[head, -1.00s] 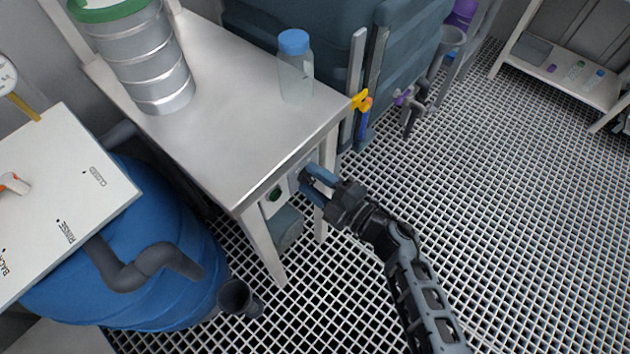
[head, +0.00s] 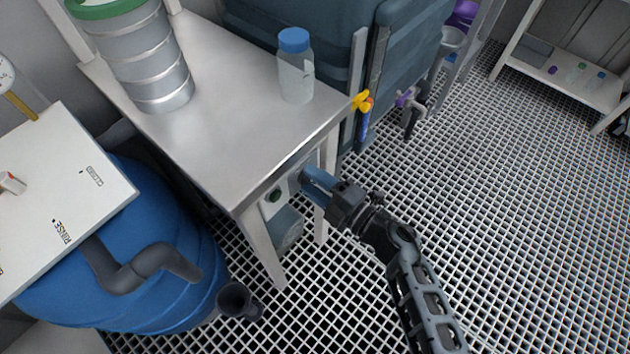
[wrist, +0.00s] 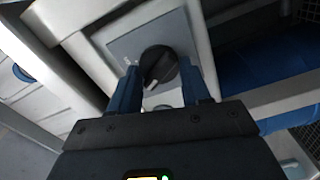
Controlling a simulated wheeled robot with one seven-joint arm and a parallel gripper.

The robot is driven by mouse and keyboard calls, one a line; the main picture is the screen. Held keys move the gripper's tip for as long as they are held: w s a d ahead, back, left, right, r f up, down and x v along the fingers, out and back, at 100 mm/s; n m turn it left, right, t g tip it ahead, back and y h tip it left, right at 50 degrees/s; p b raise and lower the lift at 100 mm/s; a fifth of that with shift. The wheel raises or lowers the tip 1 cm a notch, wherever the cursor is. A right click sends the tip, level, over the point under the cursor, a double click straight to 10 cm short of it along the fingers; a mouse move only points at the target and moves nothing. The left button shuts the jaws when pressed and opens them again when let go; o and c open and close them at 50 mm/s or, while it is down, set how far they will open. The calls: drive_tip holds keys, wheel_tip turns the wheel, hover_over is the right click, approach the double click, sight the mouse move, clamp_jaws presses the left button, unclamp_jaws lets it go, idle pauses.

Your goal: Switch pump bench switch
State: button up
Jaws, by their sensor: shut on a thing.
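The pointer slants toward the lower left there. My gripper (wrist: 160,85) has its two blue fingers on either side of the knob, shut on it. In the head view my gripper (head: 308,178) reaches under the edge of the bench (head: 235,130) to the front panel (head: 280,190). The knob itself is hidden there behind the fingers.
A clear bottle with a blue cap (head: 295,72) and a metal cylinder (head: 150,65) stand on the bench. A yellow valve handle (head: 362,101) sticks out near the bench's right corner. A blue barrel (head: 170,245) stands left. The grating floor (head: 500,190) is open at right.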

drive_tip(key=o, duration=1.1)
drive_tip(key=shift+c, duration=0.2)
drive_tip(key=v, duration=0.7)
drive_tip(key=shift+s+d+p, duration=0.25)
drive_tip(key=shift+d+p, duration=0.1)
drive_tip(key=shift+p, duration=0.05)
